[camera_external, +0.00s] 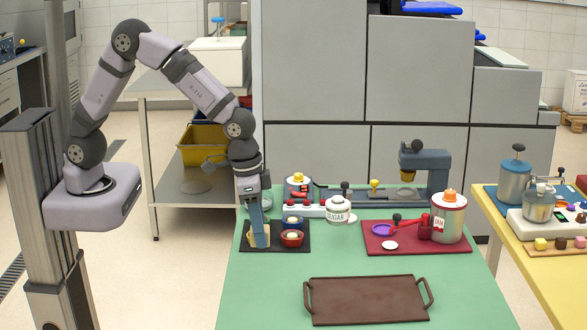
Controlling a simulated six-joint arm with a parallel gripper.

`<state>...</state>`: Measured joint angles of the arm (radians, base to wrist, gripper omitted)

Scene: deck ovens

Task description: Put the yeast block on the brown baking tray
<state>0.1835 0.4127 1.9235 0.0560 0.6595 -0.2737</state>
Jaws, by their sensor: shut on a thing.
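The brown baking tray (367,299) lies at the front of the green table, with a handle at each short end. Its surface is empty. My gripper (260,238) points down over a dark mat (296,246) at the table's left side. It is shut on a small beige block, which I take for the yeast block (251,236). The block is at the mat, partly hidden by the blue fingers. I cannot tell whether it still touches the mat.
Close right of my gripper are a red bowl (292,238) and a blue container (292,222). A sugar jar (338,210) stands behind. A maroon mat (400,247) at right holds a jam jar (448,214). The green table (265,295) left of the tray is clear.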

